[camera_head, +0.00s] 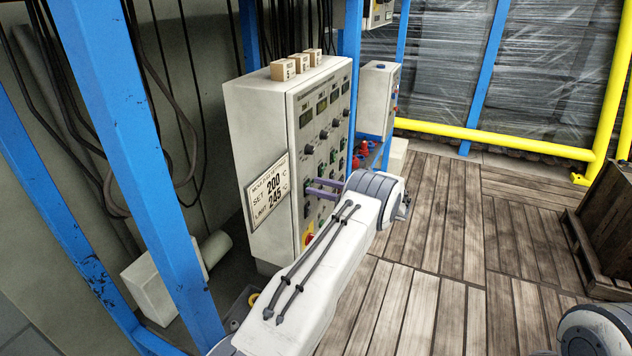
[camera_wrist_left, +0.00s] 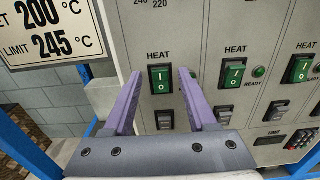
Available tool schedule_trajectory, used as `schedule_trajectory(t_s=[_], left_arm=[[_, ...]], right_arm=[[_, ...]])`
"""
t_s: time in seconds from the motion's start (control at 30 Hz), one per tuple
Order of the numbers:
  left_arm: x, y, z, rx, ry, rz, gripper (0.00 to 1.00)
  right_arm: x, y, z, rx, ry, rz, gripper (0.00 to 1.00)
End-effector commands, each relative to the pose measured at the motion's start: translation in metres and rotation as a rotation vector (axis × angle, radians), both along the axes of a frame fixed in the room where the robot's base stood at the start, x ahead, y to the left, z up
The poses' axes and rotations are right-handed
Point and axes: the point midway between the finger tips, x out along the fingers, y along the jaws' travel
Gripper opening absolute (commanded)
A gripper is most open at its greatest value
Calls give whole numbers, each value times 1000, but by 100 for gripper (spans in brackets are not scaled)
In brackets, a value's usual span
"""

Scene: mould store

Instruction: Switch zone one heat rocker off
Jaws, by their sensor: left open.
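The cream control cabinet (camera_head: 262,125) carries columns of displays, knobs and rockers on its front. In the left wrist view the leftmost green rocker marked HEAT (camera_wrist_left: 160,79), in the first column, shows I and O marks; which end is pressed in is unclear. My left gripper (camera_head: 309,187) is open and empty in front of the panel. In the left wrist view its purple fingers (camera_wrist_left: 160,74) stand either side of that rocker, pointing at the panel; contact cannot be told. My right gripper is out of view.
More green HEAT rockers (camera_wrist_left: 233,74) (camera_wrist_left: 300,69) sit to the right, with grey switches (camera_wrist_left: 165,120) below. A SET 200 / LIMIT 245 sign (camera_head: 268,196) is on the cabinet's left. A blue post (camera_head: 135,150) stands at left.

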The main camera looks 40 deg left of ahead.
Motion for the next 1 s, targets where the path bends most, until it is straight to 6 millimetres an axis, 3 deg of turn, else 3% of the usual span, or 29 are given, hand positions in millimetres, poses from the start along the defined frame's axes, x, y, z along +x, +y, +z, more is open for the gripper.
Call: schedule_trajectory(t_s=[0.13,0.4,0.43,0.57,0.6,0.77,1.0], left_arm=[[-3,10,1,0,1,0,57],[-3,12,0,0,0,-1,57],[-3,12,0,0,0,-1,54],[-3,11,0,0,0,-1,4],[-3,11,0,0,0,-1,0],[-3,11,-2,5,1,-1,0],[-2,10,-13,109,26,-1,0]], right_arm=[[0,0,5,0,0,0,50],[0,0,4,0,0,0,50],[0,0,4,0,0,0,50],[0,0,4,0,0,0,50],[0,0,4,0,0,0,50],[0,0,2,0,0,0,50],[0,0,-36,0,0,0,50]])
